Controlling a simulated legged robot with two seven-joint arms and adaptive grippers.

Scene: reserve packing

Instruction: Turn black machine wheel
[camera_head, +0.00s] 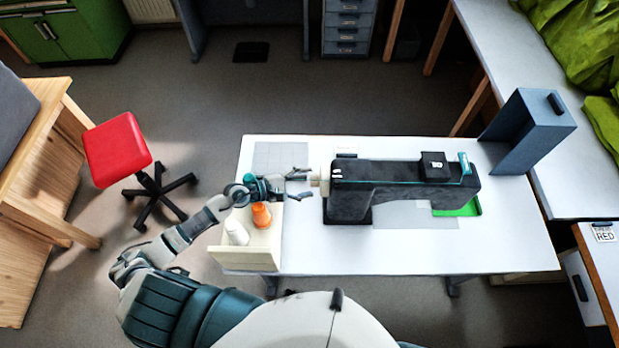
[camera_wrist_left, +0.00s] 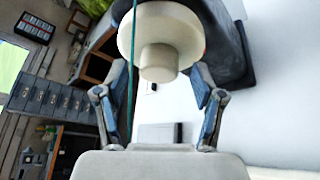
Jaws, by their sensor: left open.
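The black sewing machine (camera_head: 395,190) stands on the white table, and its body also shows in the left wrist view (camera_wrist_left: 232,55). Its wheel (camera_head: 325,181) is cream-coloured, not black, and sits at the machine's left end. In the left wrist view the round wheel (camera_wrist_left: 190,32) with its smaller hub (camera_wrist_left: 159,62) faces the camera. My left gripper (camera_head: 301,185) is open just left of the wheel. In the left wrist view its two fingers (camera_wrist_left: 160,90) stand on either side of the hub, with no clear contact. My right gripper is not in view.
A cream box (camera_head: 245,258) with an orange spool (camera_head: 261,215) and a white spool (camera_head: 236,232) stands below my left forearm. A blue-grey holder (camera_head: 540,125) stands at the table's right. A red stool (camera_head: 116,148) is left of the table. The table front is clear.

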